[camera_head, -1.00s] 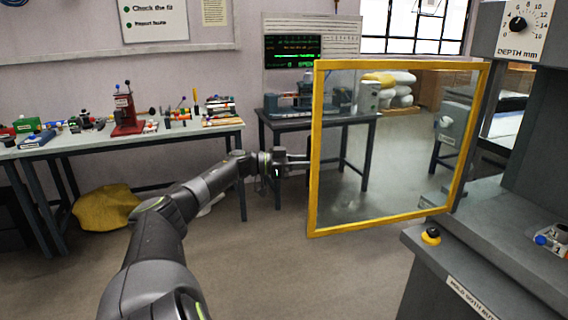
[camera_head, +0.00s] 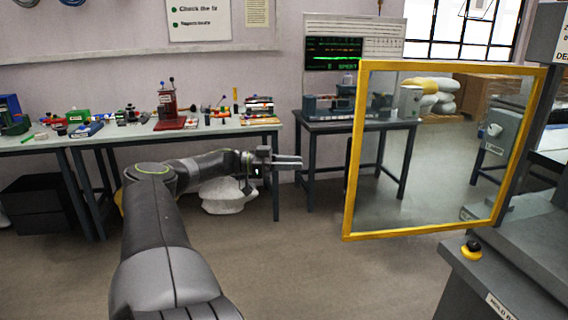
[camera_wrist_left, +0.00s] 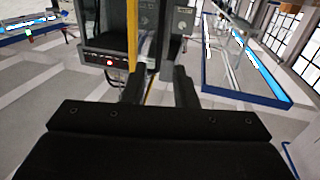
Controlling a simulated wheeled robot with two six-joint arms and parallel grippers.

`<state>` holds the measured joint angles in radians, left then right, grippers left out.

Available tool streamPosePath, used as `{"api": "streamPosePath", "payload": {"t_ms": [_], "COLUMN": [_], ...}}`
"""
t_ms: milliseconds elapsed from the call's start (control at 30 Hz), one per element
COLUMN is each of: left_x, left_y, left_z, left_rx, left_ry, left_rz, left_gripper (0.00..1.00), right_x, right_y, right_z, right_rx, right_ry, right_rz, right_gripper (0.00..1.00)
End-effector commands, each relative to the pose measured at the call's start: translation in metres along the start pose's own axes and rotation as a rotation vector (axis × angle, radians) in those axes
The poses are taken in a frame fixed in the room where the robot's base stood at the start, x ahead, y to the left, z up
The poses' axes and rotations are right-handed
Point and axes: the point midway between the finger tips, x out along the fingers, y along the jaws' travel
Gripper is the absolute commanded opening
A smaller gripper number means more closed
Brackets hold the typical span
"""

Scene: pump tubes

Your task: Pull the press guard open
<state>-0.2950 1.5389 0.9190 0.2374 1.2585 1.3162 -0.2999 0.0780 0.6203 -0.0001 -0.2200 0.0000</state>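The press guard (camera_head: 353,150) is a clear panel in a yellow frame. In the head view it stands swung out to the left from the grey press (camera_head: 520,245), its right edge beside the press. My left gripper (camera_head: 300,160) is left of the guard's free upright, apart from it, pointing right. Its fingers look parted and empty. In the left wrist view the two dark fingers (camera_wrist_left: 159,85) stand apart, with a yellow upright of the guard (camera_wrist_left: 132,35) beyond the left one and the press (camera_wrist_left: 98,45) behind. My right gripper is not in view.
A workbench (camera_head: 225,128) with tools stands along the back wall at left. A smaller table (camera_head: 330,127) with a machine is behind the guard. A yellow and black knob (camera_head: 471,250) sits on the press's front corner. The floor in front of the guard is clear.

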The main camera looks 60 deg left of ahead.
Motion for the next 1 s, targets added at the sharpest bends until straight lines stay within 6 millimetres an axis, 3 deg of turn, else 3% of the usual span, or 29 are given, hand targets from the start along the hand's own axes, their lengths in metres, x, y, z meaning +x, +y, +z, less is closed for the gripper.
{"api": "streamPosePath", "payload": {"t_ms": [233,833,933,1000], "left_x": [-0.020,-0.021,-0.024,-0.031], "left_y": [0.000,0.000,-0.002,-0.008], "left_z": [0.000,0.000,0.009,0.027], "left_rx": [0.000,0.000,0.001,0.002], "left_ry": [-0.001,0.000,0.002,0.004], "left_rz": [-0.001,0.000,-0.022,-0.071], "left_gripper": [0.25,0.25,0.25,0.25], "right_x": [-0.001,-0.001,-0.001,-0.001], "right_y": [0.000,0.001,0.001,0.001], "right_z": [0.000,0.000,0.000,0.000], "right_rx": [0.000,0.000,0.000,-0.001], "right_ry": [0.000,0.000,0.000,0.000], "right_rz": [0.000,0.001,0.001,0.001], "right_gripper": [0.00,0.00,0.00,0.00]}}
